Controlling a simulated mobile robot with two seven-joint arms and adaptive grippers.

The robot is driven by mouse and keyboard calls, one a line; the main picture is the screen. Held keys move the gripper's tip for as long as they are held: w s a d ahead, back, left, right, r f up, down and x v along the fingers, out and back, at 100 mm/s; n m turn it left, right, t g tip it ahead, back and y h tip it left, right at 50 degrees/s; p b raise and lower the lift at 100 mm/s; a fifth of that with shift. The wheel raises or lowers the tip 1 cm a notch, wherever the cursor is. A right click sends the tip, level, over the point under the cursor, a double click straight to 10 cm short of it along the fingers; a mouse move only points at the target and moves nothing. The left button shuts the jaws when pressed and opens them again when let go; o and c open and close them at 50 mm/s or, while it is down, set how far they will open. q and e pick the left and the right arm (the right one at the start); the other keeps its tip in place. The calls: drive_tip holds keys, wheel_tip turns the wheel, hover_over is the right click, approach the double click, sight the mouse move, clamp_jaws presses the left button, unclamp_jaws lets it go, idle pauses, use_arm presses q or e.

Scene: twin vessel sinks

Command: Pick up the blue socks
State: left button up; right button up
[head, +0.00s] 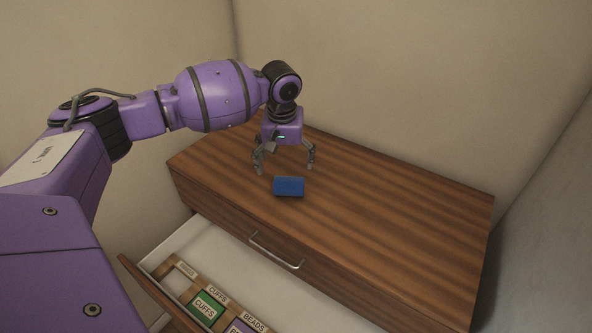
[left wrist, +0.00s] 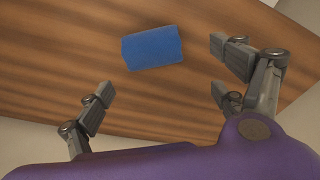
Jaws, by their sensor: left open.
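The blue socks (head: 289,186) show as a small blue folded block lying on the wooden dresser top. They also show in the left wrist view (left wrist: 152,48), beyond the fingertips and between their lines. My left gripper (head: 285,168) points down over the dresser, just behind the socks in the head view. Its fingers are spread and empty, apart from the socks. In the left wrist view the gripper (left wrist: 165,75) has its fingers wide open on both sides. My right gripper is not in view.
The wooden dresser top (head: 400,215) is otherwise clear. Below it a drawer (head: 215,237) stands open, with labelled compartments holding a green "CUFFS" box (head: 205,306) and a purple box (head: 240,327). Walls stand close behind the dresser and at the right.

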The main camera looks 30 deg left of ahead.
sight(289, 179)
use_arm(q)
wheel_tip(289, 179, down, 3)
drive_tip(key=shift+d+f, duration=0.1)
drive_tip(key=f, duration=0.3)
drive_tip(key=shift+w+d+f, duration=0.2)
drive_tip(key=shift+d+f, duration=0.1)
drive_tip(key=shift+w+f, duration=0.1)
drive_tip(key=shift+f, duration=0.35)
drive_tip(key=shift+a, duration=0.1)
drive_tip(key=c, duration=1.1)
drive_tip(key=shift+r, duration=0.1)
drive_tip(key=shift+c, duration=0.4)
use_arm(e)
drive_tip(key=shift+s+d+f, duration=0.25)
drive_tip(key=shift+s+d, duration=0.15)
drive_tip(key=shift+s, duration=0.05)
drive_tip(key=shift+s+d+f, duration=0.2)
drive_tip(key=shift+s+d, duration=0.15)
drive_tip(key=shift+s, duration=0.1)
use_arm(q)
drive_tip(key=shift+r, duration=0.1)
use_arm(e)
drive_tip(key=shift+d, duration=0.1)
